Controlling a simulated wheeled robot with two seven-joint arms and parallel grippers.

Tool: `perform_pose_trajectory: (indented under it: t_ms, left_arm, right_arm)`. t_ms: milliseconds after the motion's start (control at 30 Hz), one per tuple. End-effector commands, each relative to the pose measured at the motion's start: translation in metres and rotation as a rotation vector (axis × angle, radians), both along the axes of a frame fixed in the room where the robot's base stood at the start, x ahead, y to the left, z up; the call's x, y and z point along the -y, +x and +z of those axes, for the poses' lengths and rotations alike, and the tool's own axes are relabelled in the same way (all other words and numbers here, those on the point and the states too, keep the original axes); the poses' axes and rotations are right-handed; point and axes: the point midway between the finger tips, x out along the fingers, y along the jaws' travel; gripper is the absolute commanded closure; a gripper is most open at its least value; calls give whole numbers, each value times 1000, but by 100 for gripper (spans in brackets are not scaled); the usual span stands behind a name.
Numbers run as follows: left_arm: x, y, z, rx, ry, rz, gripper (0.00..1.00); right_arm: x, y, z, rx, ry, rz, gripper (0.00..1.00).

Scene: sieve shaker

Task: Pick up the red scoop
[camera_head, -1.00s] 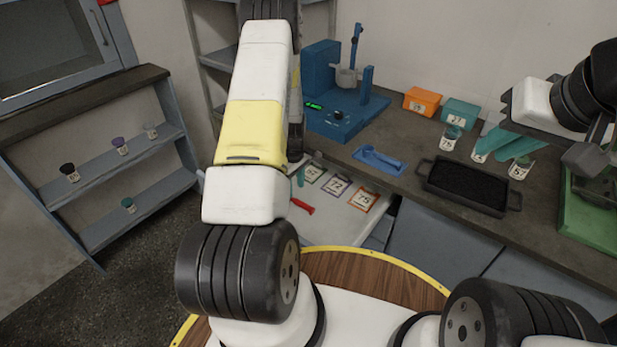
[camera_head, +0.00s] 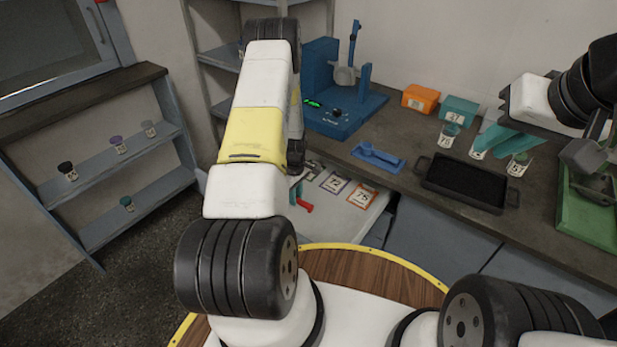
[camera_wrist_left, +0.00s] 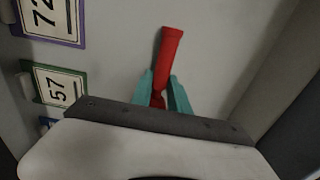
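The red scoop (camera_head: 305,206) lies in the open light-grey drawer; my arm hides part of it in the head view. In the left wrist view the scoop (camera_wrist_left: 168,60) shows its handle pointing up the picture, its lower end hidden by the gripper body. My left gripper (camera_wrist_left: 162,88) has its teal fingers on either side of the scoop's narrow part. The fingers look spread, with no clear grip on it. In the head view one teal finger of the left gripper (camera_head: 297,190) shows beside the scoop. My right gripper (camera_head: 492,143) is open above the counter, away from the scoop.
Number cards, including 72 (camera_wrist_left: 48,18) and 57 (camera_wrist_left: 58,88), lie in the drawer beside the scoop. The drawer wall is close on the right in the wrist view. On the counter are a blue shaker (camera_head: 340,115), a blue scoop-like tool (camera_head: 378,156) and a black tray (camera_head: 463,185).

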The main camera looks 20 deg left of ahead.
Motion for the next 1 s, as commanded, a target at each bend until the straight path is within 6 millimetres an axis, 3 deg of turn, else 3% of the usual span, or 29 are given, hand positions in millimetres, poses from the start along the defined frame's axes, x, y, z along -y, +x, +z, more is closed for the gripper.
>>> perform_pose_trajectory:
  t_ms: [367,800,1000]
  left_arm:
    - [0,1,5,1,1,0,100]
    - [0,1,84,3,1,0,100]
    - [0,0,100,0,0,0,100]
  right_arm:
    - [0,0,0,0,0,0,80]
    - [0,0,0,0,0,0,80]
    - [0,0,0,0,0,0,80]
